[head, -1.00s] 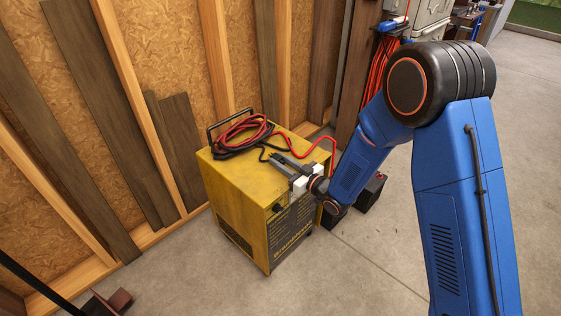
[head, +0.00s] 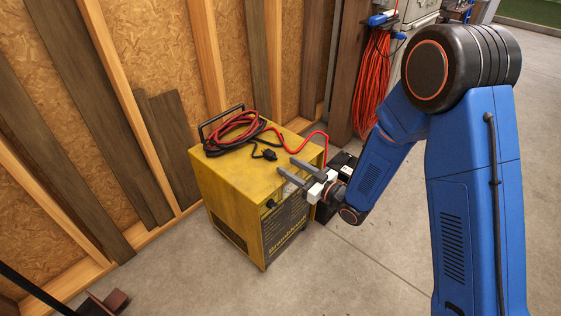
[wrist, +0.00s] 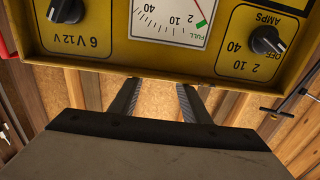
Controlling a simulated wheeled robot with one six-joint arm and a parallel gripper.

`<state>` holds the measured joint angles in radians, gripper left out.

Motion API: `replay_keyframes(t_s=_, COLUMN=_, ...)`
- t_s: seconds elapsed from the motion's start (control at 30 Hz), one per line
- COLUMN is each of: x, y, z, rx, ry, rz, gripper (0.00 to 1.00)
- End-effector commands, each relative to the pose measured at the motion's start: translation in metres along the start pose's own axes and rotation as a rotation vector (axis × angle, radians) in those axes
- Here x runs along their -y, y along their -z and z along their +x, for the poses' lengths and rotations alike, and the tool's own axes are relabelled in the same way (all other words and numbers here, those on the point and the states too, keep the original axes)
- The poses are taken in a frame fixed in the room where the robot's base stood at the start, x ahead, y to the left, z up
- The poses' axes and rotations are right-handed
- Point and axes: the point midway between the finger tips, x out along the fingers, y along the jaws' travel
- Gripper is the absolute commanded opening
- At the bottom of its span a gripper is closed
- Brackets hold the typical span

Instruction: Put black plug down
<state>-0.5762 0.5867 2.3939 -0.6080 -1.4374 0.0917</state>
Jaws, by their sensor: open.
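The black plug (head: 268,154) lies on the top of the yellow charger box (head: 215,172), at the end of a black cable, near the coiled red and black leads (head: 235,133). My gripper (head: 285,168) is open and empty, with its two grey fingers pointing left at the box's right front top edge. The plug is a little beyond the fingertips, apart from them. In the wrist view the open fingers (wrist: 156,100) reach toward the box's front panel (wrist: 110,25), with its gauge and two knobs. The plug is not seen in that view.
A black battery-like box (head: 340,165) stands behind my gripper, to the right of the charger. A red cable runs down to it. An orange cord (head: 373,80) hangs at the back. Wooden planks lean on the left wall. The concrete floor in front is clear.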

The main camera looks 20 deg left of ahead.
Motion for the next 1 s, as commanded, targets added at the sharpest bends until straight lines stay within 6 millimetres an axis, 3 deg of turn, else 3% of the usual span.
replay_keyframes(t_s=0.23, x=0.000, y=0.000, z=-0.030, rx=0.000, ry=-0.001, rz=0.001, gripper=0.43)
replay_keyframes(t_s=0.67, x=-0.002, y=0.002, z=-0.036, rx=0.003, ry=-0.005, rz=-0.003, gripper=0.43)
replay_keyframes(t_s=0.83, x=-0.020, y=0.013, z=-0.043, rx=0.048, ry=-0.053, rz=-0.030, gripper=0.43)
replay_keyframes(t_s=1.0, x=-0.062, y=0.037, z=-0.066, rx=0.155, ry=-0.172, rz=-0.074, gripper=0.43)
